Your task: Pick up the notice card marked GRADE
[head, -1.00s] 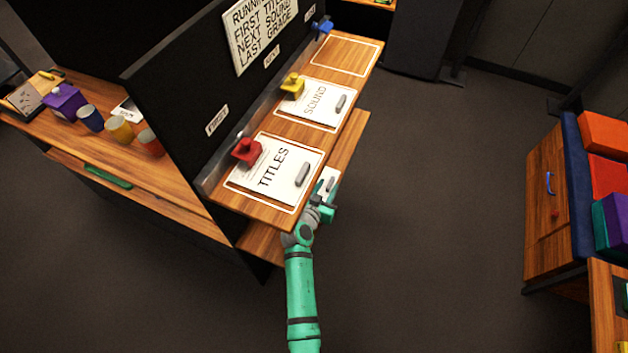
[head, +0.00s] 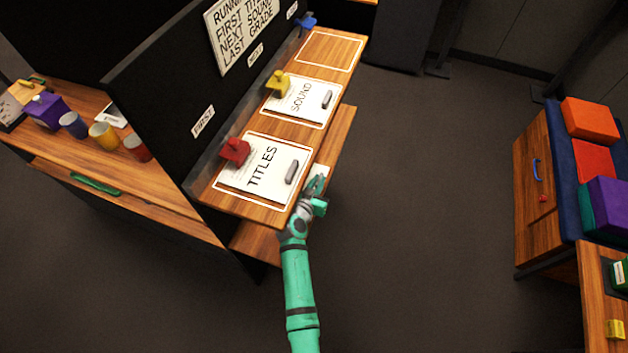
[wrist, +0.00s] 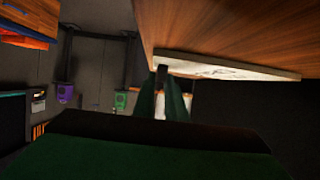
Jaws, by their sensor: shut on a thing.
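A white card (head: 319,170) shows only in part on the lower wooden ledge, beside the upper shelf's edge; its wording is hidden in the head view. In the wrist view the card (wrist: 235,69) lies against a wooden surface, seen at a steep angle, with dark marks I cannot read. My gripper (head: 317,185) is at the card's near end. In the wrist view my gripper (wrist: 163,90) is shut on the card's dark handle (wrist: 161,74). The TITLES card (head: 262,165) and SOUND card (head: 303,98) lie in outlined places on the upper shelf.
The upper shelf's far outlined place (head: 330,48) is empty. Red (head: 235,150), yellow (head: 278,82) and blue (head: 306,22) knobbed pieces line its back. A notice board (head: 240,35) lists the order. Open floor lies to the right, before a wooden cabinet (head: 535,190).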

